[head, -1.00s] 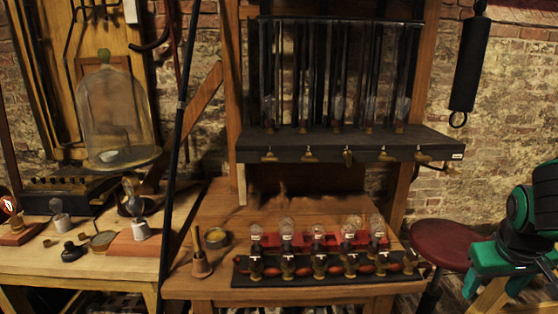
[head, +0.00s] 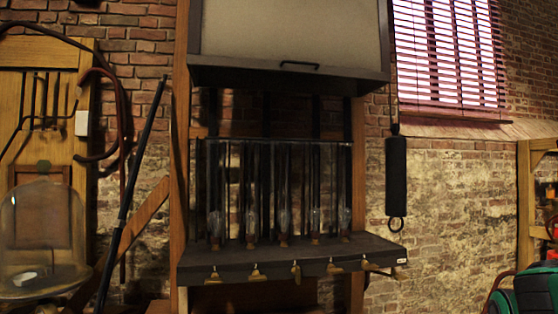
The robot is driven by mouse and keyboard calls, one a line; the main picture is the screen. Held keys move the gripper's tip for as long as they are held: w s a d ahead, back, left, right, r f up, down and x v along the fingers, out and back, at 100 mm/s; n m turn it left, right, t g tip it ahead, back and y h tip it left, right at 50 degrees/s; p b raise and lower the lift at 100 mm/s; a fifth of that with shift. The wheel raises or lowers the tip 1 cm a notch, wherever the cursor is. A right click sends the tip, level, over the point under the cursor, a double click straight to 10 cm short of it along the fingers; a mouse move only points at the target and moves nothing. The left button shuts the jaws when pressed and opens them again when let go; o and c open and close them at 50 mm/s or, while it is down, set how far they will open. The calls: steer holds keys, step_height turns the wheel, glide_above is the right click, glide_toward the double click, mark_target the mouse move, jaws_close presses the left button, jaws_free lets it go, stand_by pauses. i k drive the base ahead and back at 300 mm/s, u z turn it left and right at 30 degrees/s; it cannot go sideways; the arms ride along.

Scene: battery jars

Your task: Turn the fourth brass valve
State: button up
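A row of small brass valves hangs along the front edge of a dark shelf (head: 240,268) in the lower middle of the head view. Counted from the left, the fourth brass valve (head: 334,267) is right of the middle, and its handle appears to lie sideways. The third valve (head: 296,272) beside it looks upright, with its handle pointing down. The first valve (head: 214,276) and the second valve (head: 257,273) are farther left. The last valve (head: 368,265) is near the right corner. My gripper is not in view, and nothing touches the valves.
Glass tubes (head: 283,219) stand on the shelf behind the valves. A grey hood (head: 290,35) is above. A black cylinder with a ring (head: 396,175) hangs at the right. A glass bell jar (head: 42,235) is at lower left. A dark pole (head: 130,190) leans left of the shelf.

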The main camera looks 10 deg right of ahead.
mark_target(332, 271)
steer(key=k, duration=1)
steer(key=z, duration=0.75)
steer(key=i, duration=1.1)
steer(key=u, duration=0.75)
